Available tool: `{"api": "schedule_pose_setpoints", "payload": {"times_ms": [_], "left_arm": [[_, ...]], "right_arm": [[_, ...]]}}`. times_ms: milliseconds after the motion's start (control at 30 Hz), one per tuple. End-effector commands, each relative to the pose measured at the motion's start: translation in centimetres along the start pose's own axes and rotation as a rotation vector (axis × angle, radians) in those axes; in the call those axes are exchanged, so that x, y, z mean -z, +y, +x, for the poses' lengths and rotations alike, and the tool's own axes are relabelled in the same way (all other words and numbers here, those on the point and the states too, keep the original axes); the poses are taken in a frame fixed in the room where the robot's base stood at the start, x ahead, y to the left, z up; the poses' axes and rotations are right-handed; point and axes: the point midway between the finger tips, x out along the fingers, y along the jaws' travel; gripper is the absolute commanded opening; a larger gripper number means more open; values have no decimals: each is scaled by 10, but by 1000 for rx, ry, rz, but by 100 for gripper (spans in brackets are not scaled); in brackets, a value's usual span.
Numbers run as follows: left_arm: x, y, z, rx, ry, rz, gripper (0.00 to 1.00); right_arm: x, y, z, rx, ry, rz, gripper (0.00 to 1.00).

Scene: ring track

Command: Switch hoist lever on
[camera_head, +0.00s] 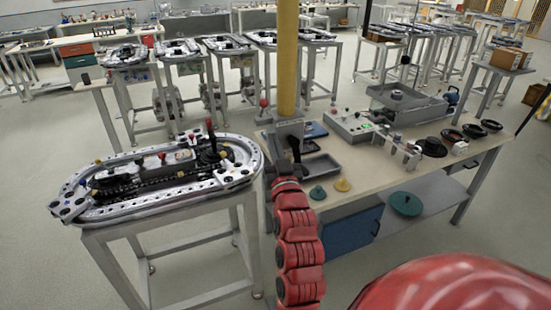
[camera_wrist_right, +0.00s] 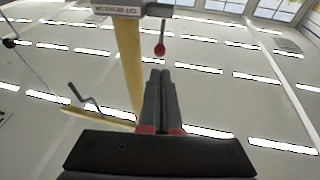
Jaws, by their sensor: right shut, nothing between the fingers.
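A lever with a red ball knob (camera_wrist_right: 160,49) projects from a grey box (camera_wrist_right: 110,6) on a yellow post (camera_wrist_right: 130,60) in the right wrist view. In the head view a red knob (camera_head: 263,102) stands left of the yellow post (camera_head: 287,60), by the grey box (camera_head: 289,131). My right gripper (camera_head: 295,148) is in front of that box in the head view. In the right wrist view its fingers (camera_wrist_right: 160,74) are shut and empty, with their tips just below the knob in the picture. A small gap shows between them. My left gripper is not in view.
A workbench (camera_head: 375,170) right of the post carries a control box (camera_head: 352,127), trays and several dark round parts. An oval track (camera_head: 160,210) on a stand is at the left. A yellow arm (camera_wrist_right: 100,118) with a bent grey rod shows in the wrist view.

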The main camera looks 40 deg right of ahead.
Motion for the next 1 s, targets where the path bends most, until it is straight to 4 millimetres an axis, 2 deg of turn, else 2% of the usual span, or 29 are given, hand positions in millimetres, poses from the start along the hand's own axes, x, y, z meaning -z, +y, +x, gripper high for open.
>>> {"api": "schedule_pose_setpoints", "payload": {"times_ms": [67,100,300,500,700,1000], "left_arm": [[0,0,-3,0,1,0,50],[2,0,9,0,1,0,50],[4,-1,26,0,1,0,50],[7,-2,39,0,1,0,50],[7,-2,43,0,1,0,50],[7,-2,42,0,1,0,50]], "right_arm": [[2,0,15,0,4,1,0],[8,0,26,0,0,1,0],[7,0,65,0,0,0,0],[6,0,91,0,0,0,0],[2,0,101,0,-2,0,0],[2,0,101,-1,0,0,0]]}}
